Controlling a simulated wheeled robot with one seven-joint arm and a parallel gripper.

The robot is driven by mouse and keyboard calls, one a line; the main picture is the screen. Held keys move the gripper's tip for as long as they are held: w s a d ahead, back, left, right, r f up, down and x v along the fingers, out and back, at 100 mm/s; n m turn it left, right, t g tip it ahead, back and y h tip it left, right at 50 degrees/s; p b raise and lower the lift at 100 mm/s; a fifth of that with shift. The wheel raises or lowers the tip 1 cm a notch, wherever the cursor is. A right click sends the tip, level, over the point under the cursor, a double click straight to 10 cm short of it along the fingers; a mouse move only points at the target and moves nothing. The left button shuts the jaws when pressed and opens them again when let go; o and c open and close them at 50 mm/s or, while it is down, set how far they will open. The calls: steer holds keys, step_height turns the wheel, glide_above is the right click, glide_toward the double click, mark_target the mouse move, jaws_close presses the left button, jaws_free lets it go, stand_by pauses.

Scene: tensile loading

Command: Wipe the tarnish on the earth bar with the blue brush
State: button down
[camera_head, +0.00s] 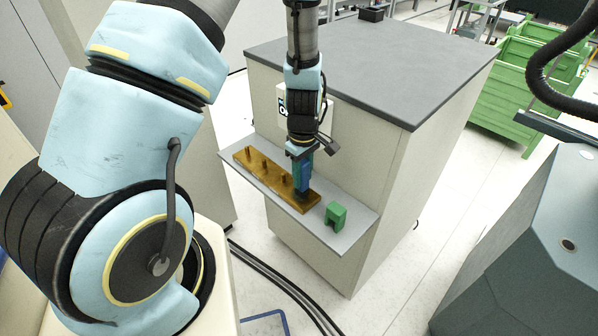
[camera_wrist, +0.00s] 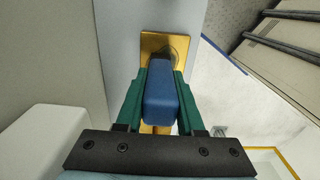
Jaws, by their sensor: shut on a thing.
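The earth bar (camera_head: 262,172) is a brass-coloured bar with several upright studs, lying on a narrow grey shelf (camera_head: 345,238) on the cabinet's side. My gripper (camera_head: 302,174) points down over the bar's near right part, with green fingers shut on the blue brush (camera_head: 304,184). In the wrist view the blue brush (camera_wrist: 160,95) sits between the fingers, and the end of the earth bar (camera_wrist: 155,42) shows beyond it. A dark greyish patch (camera_wrist: 180,45) shows on the bar there, partly hidden by the brush. I cannot tell whether the brush touches the bar.
A green notched block (camera_head: 336,215) stands on the shelf just right of the bar. The cabinet (camera_head: 400,75) rises behind the shelf. Black cables (camera_head: 285,285) lie on the floor below. Green crates (camera_head: 500,85) stand at the back right.

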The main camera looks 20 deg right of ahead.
steer(key=shift+s+d, duration=0.4)
steer(key=shift+s, duration=0.3)
steer(key=shift+s+d, duration=0.4)
steer(key=shift+s, duration=0.3)
steer(key=shift+s+a+f, duration=0.15)
steer(key=shift+s+a, duration=0.1)
steer(key=shift+a, duration=0.2)
steer(key=shift+w+a, duration=0.55)
steer(key=shift+w, duration=0.45)
steer(key=shift+w+a, duration=0.5)
steer(key=shift+w, duration=0.5)
steer(key=shift+w+a, duration=0.55)
steer(key=shift+w, duration=0.55)
steer(key=shift+s+d+p, duration=0.15)
steer(key=shift+s+d, duration=0.4)
steer(key=shift+s, duration=0.5)
steer(key=shift+s+d+p, duration=0.2)
steer(key=shift+s+d, duration=0.35)
steer(key=shift+s, duration=0.5)
steer(key=shift+s+d+p, duration=0.15)
steer(key=shift+s+d, duration=0.4)
steer(key=shift+s, duration=0.5)
steer(key=shift+r+p, duration=2.55)
steer(key=shift+r, duration=0.45)
steer(key=shift+r, duration=0.1)
